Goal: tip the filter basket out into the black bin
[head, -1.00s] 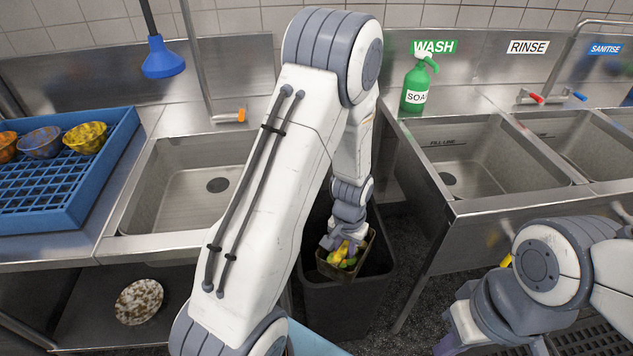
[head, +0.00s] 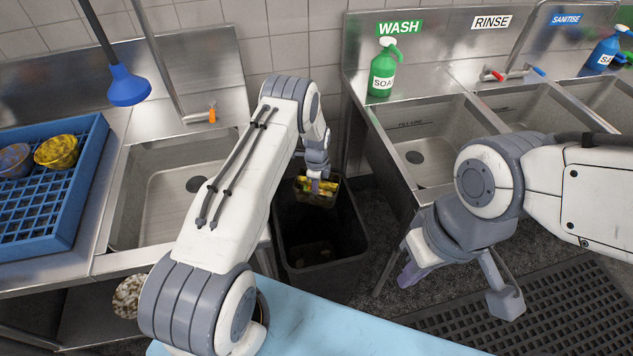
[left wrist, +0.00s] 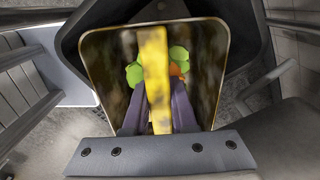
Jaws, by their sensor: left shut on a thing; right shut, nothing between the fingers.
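The filter basket (head: 330,199), brownish and stained yellow, is over the back edge of the black bin (head: 357,243). My left gripper (head: 318,184) is shut on it. In the left wrist view, the fingers (left wrist: 160,108) close on an upright yellow strip of the basket (left wrist: 105,60), with green and orange scraps inside it. The black bin (left wrist: 75,32) shows behind the basket there. The bin's mouth is open and dark, with a few faint shapes low inside. My right gripper (head: 408,274) is shut and empty, right of the bin.
Steel sinks stand left (head: 165,205) and right (head: 425,150) of the bin. A blue rack (head: 50,235) with bowls is at far left, and a dirty bowl (head: 128,295) lies on the lower shelf. A black floor mat (head: 540,305) is at right.

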